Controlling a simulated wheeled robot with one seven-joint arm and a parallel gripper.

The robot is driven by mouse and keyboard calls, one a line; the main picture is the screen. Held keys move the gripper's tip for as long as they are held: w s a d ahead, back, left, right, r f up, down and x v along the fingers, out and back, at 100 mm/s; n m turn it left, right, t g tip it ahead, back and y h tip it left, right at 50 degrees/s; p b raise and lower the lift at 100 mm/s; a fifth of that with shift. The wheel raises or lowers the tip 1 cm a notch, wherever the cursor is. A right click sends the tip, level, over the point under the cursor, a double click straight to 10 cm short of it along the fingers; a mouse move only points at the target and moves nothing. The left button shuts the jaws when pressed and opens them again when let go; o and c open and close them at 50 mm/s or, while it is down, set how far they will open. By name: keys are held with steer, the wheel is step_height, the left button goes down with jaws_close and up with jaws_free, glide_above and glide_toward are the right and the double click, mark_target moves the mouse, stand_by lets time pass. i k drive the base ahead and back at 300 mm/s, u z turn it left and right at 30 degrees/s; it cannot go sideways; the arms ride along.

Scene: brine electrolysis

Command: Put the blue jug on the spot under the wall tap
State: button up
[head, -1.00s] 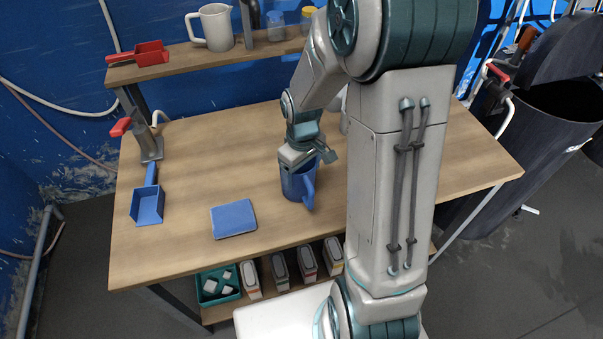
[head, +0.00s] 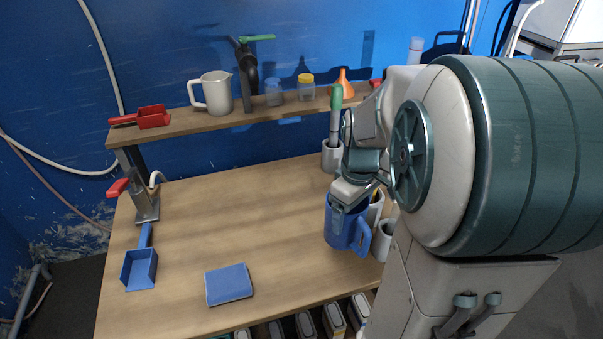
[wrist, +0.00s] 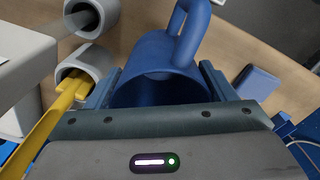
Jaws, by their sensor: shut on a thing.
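The blue jug (head: 340,228) is at the right part of the table in the head view, its handle toward the front right. My gripper (head: 350,195) is shut on the jug near its rim. The wrist view shows the jug (wrist: 155,68) between my fingers, its handle at the top. I cannot tell whether its base touches the table. A dark tap with a green handle (head: 246,75) is at the wall behind the shelf. A red-handled tap (head: 146,203) stands at the table's back left. I see no clear marked spot under either.
A blue sponge (head: 229,284) and a blue scoop (head: 140,268) lie at the table's front left. Grey holders (head: 332,157) stand close behind and beside the jug. The shelf (head: 185,136) carries a white pitcher (head: 217,92) and jars. The table's middle is clear.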

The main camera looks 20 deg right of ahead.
mark_target(269, 196)
steer(key=k, duration=1)
